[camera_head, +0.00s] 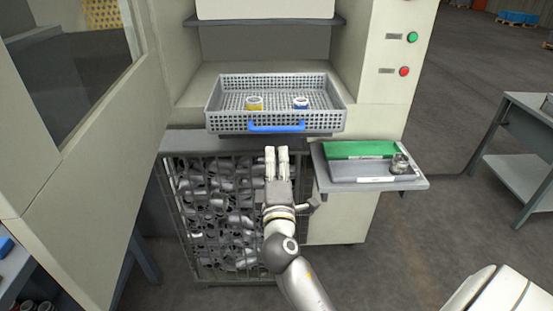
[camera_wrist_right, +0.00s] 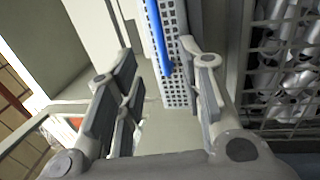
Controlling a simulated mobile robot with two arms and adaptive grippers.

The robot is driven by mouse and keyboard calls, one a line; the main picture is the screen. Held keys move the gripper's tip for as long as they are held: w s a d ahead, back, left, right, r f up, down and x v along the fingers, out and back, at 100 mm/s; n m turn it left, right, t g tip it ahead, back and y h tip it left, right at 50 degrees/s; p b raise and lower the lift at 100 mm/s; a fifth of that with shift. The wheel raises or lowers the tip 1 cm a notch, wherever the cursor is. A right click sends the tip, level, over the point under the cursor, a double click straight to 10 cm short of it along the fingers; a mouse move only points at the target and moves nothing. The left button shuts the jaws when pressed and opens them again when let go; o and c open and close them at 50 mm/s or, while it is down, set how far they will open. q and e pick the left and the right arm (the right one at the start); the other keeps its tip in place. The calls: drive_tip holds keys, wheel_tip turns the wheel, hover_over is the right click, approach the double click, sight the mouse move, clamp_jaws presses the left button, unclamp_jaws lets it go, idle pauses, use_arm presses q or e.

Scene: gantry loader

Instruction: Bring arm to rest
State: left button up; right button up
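My right gripper (camera_head: 277,152) reaches up from the bottom of the head view, in front of the metal-filled wire cage and just below the basket's front. The grey perforated basket (camera_head: 225,124) with a blue handle (camera_head: 277,126) sits on the machine's ledge. The basket also shows past the fingers in the right wrist view (camera_wrist_right: 180,100). My left gripper is not in view.
Two small parts, yellow-marked (camera_head: 254,103) and blue-marked (camera_head: 301,103), sit in the basket. The wire cage (camera_head: 165,190) holds many metal pieces. A side shelf (camera_head: 410,185) carries a green-and-grey tray with a metal part (camera_head: 399,164). A table (camera_head: 520,135) stands at right; floor between is clear.

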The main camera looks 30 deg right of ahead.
idle(0.3)
drive_tip(key=s+a+f+g+y, duration=0.1)
drive_tip(key=a+f+g+y, duration=0.25)
drive_tip(key=f, duration=1.25)
drive_tip(key=a+f+g+y, duration=0.2)
drive_tip(key=a+f+y, duration=0.15)
drive_tip(key=f, duration=1.35)
drive_tip(key=s+a+f+m+g+y, duration=0.1)
drive_tip(key=s+f+g, duration=0.1)
drive_tip(key=s+f, duration=0.5)
drive_tip(key=s+a+f+m+g+y, duration=0.15)
drive_tip(key=s+f, duration=0.35)
drive_tip(key=f, duration=0.5)
drive_tip(key=s+f+m+g, duration=0.2)
drive_tip(key=s+f, duration=0.3)
drive_tip(key=s, duration=0.6)
drive_tip(key=s+f+m+g+y, duration=0.1)
drive_tip(key=s+f+m+g, duration=0.1)
drive_tip(key=s+f, duration=0.4)
drive_tip(key=s+f+m+g, duration=0.2)
drive_tip(key=s+f, duration=0.4)
drive_tip(key=s, duration=1)
drive_tip(key=shift+m+g, duration=0.35)
drive_tip(key=shift+g, duration=0.25)
